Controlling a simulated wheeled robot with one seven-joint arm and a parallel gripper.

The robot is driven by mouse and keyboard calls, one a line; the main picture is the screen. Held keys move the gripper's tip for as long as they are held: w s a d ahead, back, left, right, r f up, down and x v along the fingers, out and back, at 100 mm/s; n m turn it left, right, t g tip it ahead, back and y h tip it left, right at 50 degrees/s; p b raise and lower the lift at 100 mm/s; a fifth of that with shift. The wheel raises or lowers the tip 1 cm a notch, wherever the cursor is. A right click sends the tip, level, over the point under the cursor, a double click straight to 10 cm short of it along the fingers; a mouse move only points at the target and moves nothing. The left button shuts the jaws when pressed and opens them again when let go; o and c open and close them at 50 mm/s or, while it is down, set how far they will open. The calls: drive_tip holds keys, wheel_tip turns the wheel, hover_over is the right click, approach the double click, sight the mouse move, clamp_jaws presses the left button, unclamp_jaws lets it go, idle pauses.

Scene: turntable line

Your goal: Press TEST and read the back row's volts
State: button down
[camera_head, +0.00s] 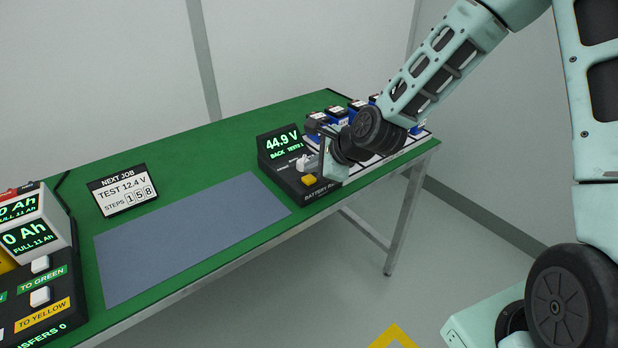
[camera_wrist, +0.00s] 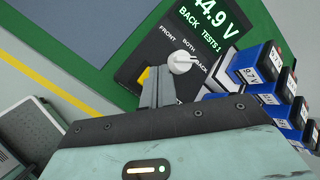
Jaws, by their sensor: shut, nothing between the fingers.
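The battery tester (camera_head: 290,193) stands at the right part of the green table. Its screen (camera_head: 281,143) reads 44.9 V, BACK, TESTS 1; the wrist view shows the screen (camera_wrist: 205,28) partly cut off. A white selector knob (camera_wrist: 182,62) sits among the labels FRONT, BOTH and BACK. A yellow button (camera_head: 309,179) is in front of the knob; in the wrist view my fingers partly cover it. My gripper (camera_wrist: 158,82) is shut and empty, close beside the yellow button and knob. Whether it touches the button cannot be told. Blue batteries (camera_wrist: 266,62) stand in rows right of the tester.
A blue-grey mat (camera_head: 190,240) lies bare in the table's middle. A console (camera_head: 40,290) with TO GREEN and TO YELLOW buttons stands at the left. My arm hides part of the battery rack.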

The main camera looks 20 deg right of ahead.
sight(313, 179)
drive_tip(key=shift+f, duration=0.15)
idle(0.7)
drive_tip(key=shift+f, duration=0.3)
drive_tip(key=shift+f+b, duration=0.4)
idle(0.6)
drive_tip(key=shift+r, duration=0.1)
drive_tip(key=shift+r+p, duration=0.75)
drive_tip(key=shift+p, duration=0.15)
wheel_tip(313, 179, up, 5)
drive_tip(key=p, duration=0.4)
drive_tip(key=shift+p, duration=0.35)
